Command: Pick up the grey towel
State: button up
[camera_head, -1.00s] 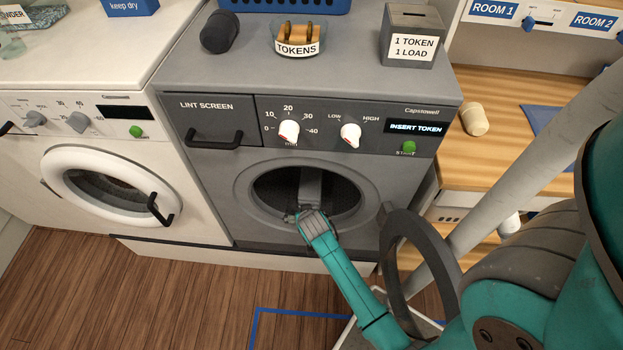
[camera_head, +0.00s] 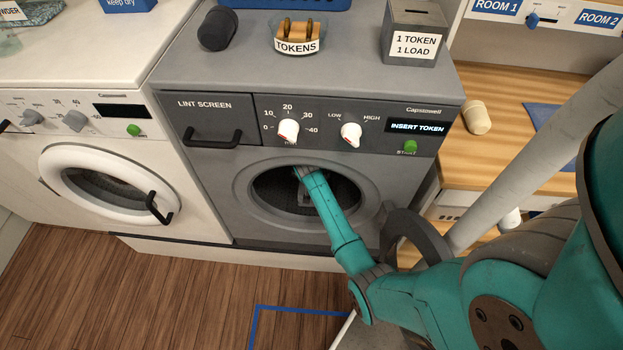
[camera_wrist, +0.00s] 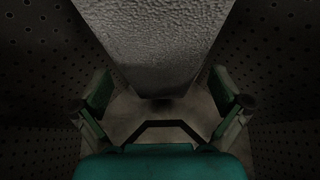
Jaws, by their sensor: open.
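The grey towel (camera_wrist: 150,45) shows in the wrist view as a pale grey, rough-textured folded slab, running from the top edge down between the two fingers. My gripper (camera_wrist: 160,100) is open, with one finger on each side of the towel's lower end. I cannot tell whether either finger touches it. In the head view my arm reaches through the round opening of the grey dryer (camera_head: 240,200), and the gripper is mostly hidden in the dark drum.
Dark perforated drum walls (camera_wrist: 35,60) surround the gripper. The dryer's open round door (camera_head: 412,237) stands close to the right of my arm. A white washer (camera_head: 190,205) is at left. A wooden counter (camera_head: 490,160) is at right.

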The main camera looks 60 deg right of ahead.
jog(key=shift+x, duration=1.8)
jog(key=c, duration=1.1)
jog(key=shift+a, duration=0.1)
jog(key=shift+s+a+r, duration=0.1)
jog(key=shift+a+r, duration=0.05)
jog(key=shift+r, duration=0.3)
notch_tip(320, 180, up, 6)
jog(key=shift+r, duration=0.1)
jog(key=s+a, duration=0.3)
jog(key=a, duration=0.2)
jog(key=s+a, duration=0.3)
jog(key=a, duration=0.3)
jog(key=s+a, duration=0.4)
jog(key=a, duration=0.2)
